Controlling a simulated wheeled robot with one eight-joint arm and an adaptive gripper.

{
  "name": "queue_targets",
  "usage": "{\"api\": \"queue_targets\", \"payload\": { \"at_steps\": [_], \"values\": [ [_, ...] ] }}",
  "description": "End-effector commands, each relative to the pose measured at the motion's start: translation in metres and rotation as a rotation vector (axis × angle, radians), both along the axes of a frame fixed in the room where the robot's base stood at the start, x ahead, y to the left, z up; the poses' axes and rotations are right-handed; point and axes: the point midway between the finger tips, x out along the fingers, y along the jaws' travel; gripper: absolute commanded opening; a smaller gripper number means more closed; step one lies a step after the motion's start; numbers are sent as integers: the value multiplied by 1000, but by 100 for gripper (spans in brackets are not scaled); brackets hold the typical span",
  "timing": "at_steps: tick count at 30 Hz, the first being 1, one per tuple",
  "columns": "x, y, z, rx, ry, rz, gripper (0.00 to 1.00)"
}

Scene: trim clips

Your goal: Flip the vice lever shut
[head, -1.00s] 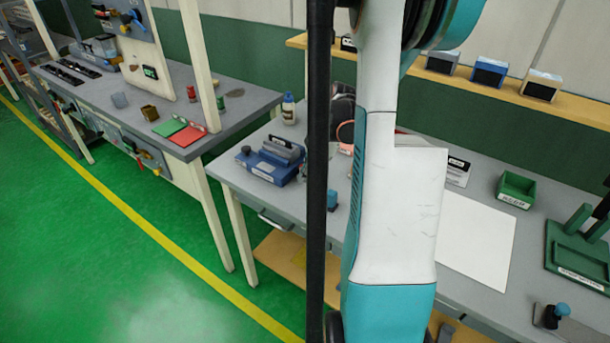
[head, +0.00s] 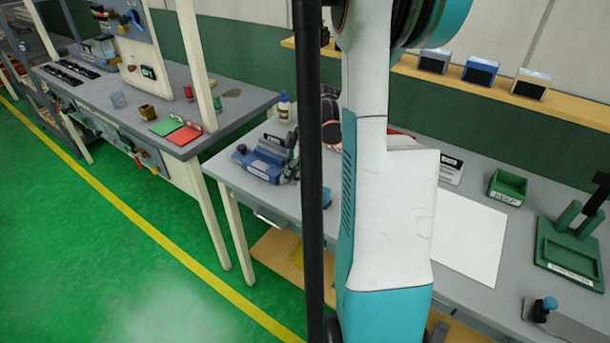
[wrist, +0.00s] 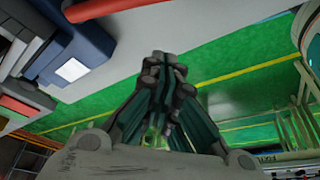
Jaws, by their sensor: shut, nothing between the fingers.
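The blue vice (head: 262,163) stands near the left end of the grey bench in the head view. Dark grey parts (head: 290,150) stand at its right side, partly behind a black post; I cannot tell whether they are the lever or part of my gripper. In the wrist view a dark blue block with a white label (wrist: 72,68), likely the vice, is at upper left. My gripper (wrist: 164,62) is shut and empty, its fingertips right of and apart from that block. The lever's position is not clear.
A red rod (wrist: 105,8) crosses the top of the wrist view. A white bottle (head: 284,107) stands behind the vice. A white sheet (head: 470,240), a green bin (head: 508,187) and a green fixture (head: 570,248) lie to the right. Green floor is open at left.

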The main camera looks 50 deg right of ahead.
Motion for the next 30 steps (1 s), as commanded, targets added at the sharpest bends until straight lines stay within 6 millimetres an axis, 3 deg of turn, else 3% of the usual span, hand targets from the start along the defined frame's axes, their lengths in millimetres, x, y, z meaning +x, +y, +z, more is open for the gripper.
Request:
{"api": "queue_targets", "payload": {
  "at_steps": [3, 12, 18, 30],
  "values": [
    [-5, -13, 32, -1, 1, -3, 0],
    [-10, -31, 81, 0, 1, -2, 0],
    [-11, -35, 92, 0, 0, -1, 0],
    [-11, -36, 93, 0, 0, -1, 0]
  ]
}}
